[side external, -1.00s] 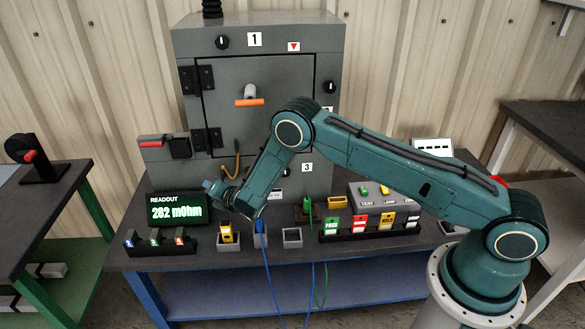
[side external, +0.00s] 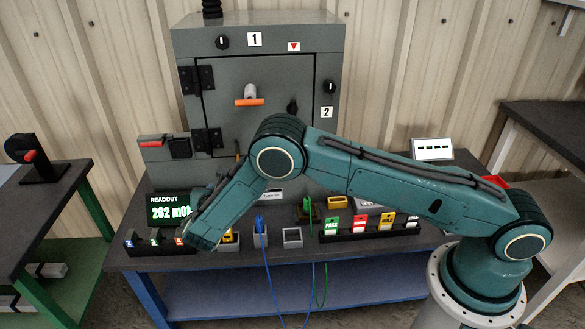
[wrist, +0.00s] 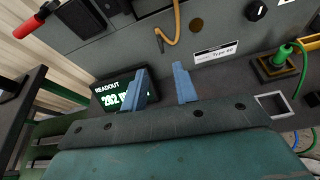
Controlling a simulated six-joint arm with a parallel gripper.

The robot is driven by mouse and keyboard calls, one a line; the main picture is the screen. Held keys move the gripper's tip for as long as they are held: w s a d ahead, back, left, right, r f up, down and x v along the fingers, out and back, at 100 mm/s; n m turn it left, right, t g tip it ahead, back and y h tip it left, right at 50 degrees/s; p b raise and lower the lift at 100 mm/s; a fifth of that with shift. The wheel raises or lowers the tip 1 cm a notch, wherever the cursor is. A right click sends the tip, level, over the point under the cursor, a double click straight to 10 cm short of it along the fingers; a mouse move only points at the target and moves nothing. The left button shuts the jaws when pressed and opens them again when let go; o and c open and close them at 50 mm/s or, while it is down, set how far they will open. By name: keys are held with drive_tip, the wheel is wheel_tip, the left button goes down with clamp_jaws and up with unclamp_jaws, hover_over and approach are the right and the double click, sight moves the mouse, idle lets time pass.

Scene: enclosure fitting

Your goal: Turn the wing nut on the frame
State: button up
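The grey cabinet (side external: 262,32) has a frame around its door (side external: 225,85). A dark knob that looks like a wing nut (side external: 222,41) sits on the frame beside label 1, and another (side external: 330,86) sits beside label 2. A knob with a pale mark shows at the top right of the wrist view (wrist: 256,10). I cannot tell which one is meant. My gripper (wrist: 162,80) is open and empty, its two blue fingers apart in front of the cabinet's lower part. It touches none of the knobs. In the side view my forearm mostly hides it.
An orange-handled door lever (side external: 249,101) sticks out from the door. A cable (wrist: 172,32) hangs near my fingers. The readout box (wrist: 118,92) stands close behind the left finger. Small sockets with plugs (side external: 260,238) and a card rack (side external: 370,234) line the bench front.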

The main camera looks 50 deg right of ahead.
drive_tip(key=shift+w+d, duration=0.1)
drive_tip(key=x, duration=1.3)
drive_tip(key=shift+w+f, duration=0.15)
drive_tip(key=shift+f, duration=0.15)
drive_tip(key=shift+d, duration=0.1)
clamp_jaws()
